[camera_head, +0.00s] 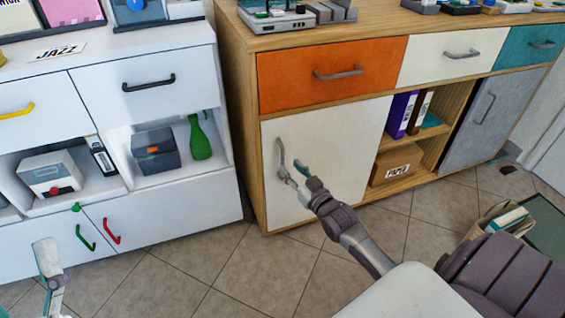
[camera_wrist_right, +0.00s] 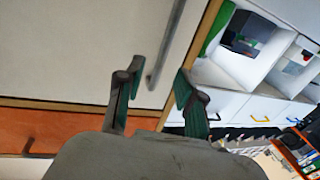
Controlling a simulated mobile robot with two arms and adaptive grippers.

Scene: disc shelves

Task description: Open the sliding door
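The white sliding door (camera_head: 330,140) covers the left part of the wooden cabinet's lower section. Its grey vertical handle (camera_head: 281,152) sits near its left edge. My right gripper (camera_head: 294,175) is at the handle's lower end. In the right wrist view, the two fingers of my right gripper (camera_wrist_right: 158,82) stand apart, with the handle (camera_wrist_right: 166,45) showing between them in the picture; I cannot tell whether they touch it. The white door panel (camera_wrist_right: 70,50) fills the upper left of that view. My left gripper (camera_head: 48,262) shows partly at the lower left, away from the door.
Right of the door is an open shelf with binders (camera_head: 405,114) and a cardboard box (camera_head: 396,165). A grey door (camera_head: 495,110) is at the far right. An orange drawer (camera_head: 300,75) is above. A white cabinet (camera_head: 165,222) stands to the left. A bag (camera_head: 500,220) sits on the tiled floor.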

